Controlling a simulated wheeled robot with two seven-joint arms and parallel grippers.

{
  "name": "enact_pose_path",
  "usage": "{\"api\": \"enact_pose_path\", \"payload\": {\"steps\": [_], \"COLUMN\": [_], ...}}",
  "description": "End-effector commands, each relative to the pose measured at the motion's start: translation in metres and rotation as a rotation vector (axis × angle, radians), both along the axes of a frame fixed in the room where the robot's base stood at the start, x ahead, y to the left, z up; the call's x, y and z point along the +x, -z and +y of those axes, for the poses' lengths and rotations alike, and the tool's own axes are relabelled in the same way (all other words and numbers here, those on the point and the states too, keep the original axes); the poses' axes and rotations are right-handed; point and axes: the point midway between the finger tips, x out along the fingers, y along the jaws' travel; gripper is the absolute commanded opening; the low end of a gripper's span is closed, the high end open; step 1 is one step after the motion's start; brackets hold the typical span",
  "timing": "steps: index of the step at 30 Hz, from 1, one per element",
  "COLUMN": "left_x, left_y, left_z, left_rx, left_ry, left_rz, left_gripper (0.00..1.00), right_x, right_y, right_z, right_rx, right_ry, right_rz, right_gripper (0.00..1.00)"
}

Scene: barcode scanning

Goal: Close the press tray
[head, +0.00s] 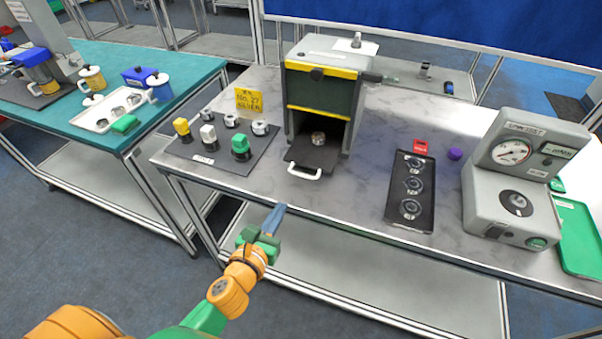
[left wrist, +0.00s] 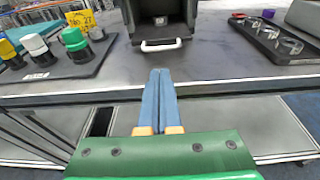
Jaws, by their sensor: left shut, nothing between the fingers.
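The press (head: 322,95) is a grey box with a dark green front and yellow stripes, standing on the marbled table. Its black press tray (head: 312,155) is pulled out at the bottom front, with a white handle (head: 304,173) on the front edge. A small metal part (head: 318,138) sits on the tray near the opening. In the left wrist view the handle (left wrist: 160,46) is straight ahead of the fingers and apart from them. My left gripper (head: 276,213) is shut and empty, in front of the table edge, below and left of the handle. My right gripper is not in view.
A dark mat (head: 240,162) with yellow, white and green-topped pieces lies left of the tray. The table between is clear.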

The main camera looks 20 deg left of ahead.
Motion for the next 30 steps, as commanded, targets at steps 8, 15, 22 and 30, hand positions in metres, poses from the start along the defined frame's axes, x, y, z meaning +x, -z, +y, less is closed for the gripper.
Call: {"api": "enact_pose_path", "payload": {"steps": [8,15,22,30], "left_x": [0.061,0.103,0.117,0.117], "left_y": [0.014,0.024,0.026,0.026], "left_z": [-0.001,-0.002,-0.002,-0.003], "left_rx": [0.000,-0.001,-0.001,-0.001], "left_ry": [-0.001,0.000,0.001,0.001], "left_rz": [-0.003,-0.002,-0.001,-0.001], "left_gripper": [0.00,0.00,0.00,0.00], "right_x": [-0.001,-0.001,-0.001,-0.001], "right_y": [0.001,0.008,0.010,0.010], "right_z": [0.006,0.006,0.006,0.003], "right_rx": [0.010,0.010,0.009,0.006], "right_ry": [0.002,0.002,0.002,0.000], "right_rz": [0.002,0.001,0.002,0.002], "right_gripper": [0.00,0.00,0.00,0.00]}}
